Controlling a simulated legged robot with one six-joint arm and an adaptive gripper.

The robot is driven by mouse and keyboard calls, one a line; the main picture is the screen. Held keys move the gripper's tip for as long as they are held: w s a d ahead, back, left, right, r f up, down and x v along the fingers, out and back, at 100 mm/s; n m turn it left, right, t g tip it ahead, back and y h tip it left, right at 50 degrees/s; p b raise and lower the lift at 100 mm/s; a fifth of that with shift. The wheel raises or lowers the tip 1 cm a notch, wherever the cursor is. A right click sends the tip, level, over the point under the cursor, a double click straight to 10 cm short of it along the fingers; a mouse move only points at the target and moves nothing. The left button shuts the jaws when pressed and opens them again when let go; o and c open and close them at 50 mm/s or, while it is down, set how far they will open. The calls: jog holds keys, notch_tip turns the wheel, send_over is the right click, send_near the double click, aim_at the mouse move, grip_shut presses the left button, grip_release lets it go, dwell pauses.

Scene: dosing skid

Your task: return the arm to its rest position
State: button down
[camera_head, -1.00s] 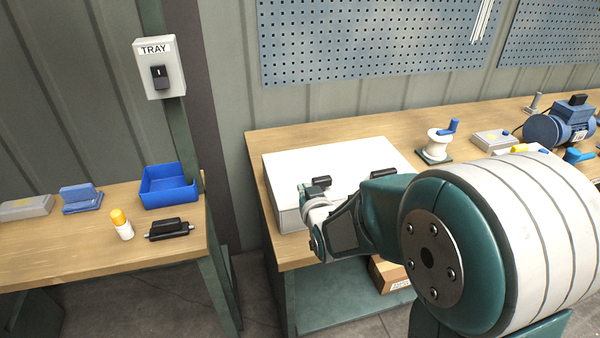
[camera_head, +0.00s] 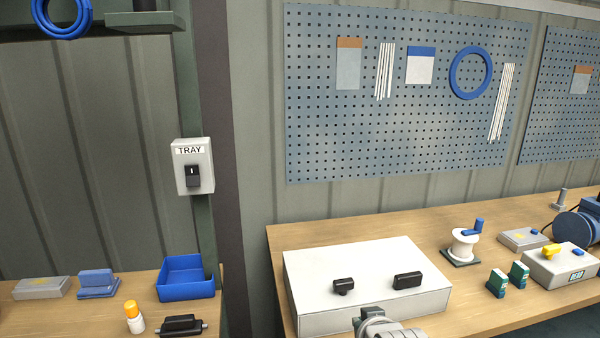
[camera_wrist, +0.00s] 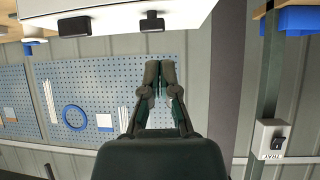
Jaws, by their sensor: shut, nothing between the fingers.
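My gripper (camera_wrist: 158,70) shows in the wrist view with its two dark fingers together and nothing between them. It is apart from everything around it, with the wall and pegboard behind it. In the head view only a grey part of my arm shows at the bottom edge, in front of the white box (camera_head: 365,262). The fingers cannot be made out there.
The white box with two black handles stands on the right bench (camera_head: 470,305). A switch box marked TRAY (camera_head: 194,166) is on the post. A blue bin (camera_head: 187,278) is on the left bench. A pegboard (camera_head: 400,130) hangs behind.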

jog(key=s+d+r+g, duration=0.2)
jog(key=s, duration=0.7)
jog(key=s+d+r+m+g+h, duration=0.1)
jog(key=s+d+g, duration=0.1)
jog(key=s, duration=0.7)
jog(key=shift+r+g, duration=0.4)
jog(key=shift+g, duration=0.3)
